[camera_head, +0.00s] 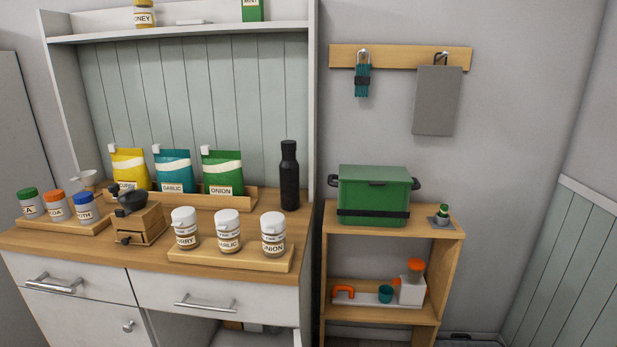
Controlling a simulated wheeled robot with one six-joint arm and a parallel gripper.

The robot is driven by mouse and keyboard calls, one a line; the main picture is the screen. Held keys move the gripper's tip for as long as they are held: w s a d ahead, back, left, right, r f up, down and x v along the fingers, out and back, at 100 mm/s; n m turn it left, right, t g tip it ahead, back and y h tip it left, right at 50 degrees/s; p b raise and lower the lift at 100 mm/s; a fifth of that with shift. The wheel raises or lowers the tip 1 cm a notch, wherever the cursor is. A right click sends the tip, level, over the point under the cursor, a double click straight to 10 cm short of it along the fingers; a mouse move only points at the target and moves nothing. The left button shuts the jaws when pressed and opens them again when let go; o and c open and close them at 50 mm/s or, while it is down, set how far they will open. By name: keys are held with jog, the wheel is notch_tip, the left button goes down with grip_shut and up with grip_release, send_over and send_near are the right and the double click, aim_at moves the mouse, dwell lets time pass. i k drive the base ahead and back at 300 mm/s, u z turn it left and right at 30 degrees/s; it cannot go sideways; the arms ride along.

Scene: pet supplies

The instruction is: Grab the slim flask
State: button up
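A slim black flask (289,176) stands upright at the back right of the wooden counter. It is a tall dark cylinder with a narrower neck and cap. It stands just right of the rack that holds the pouches, close to the cabinet's right side panel. Nothing covers it in this view. My gripper is not in view.
White-lidded jars stand on a wooden tray (280,262) in front of the flask. Pouches stand in a wooden rack (247,198) to its left. A grinder (140,222) stands further left. A green box (374,194) sits on the shelf unit (455,243) at right.

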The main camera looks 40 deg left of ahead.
aim_at(288, 167)
jog(key=k, duration=0.5)
jog(key=u, duration=2.6)
jog(key=i, duration=2.35)
jog(key=z, duration=2.15)
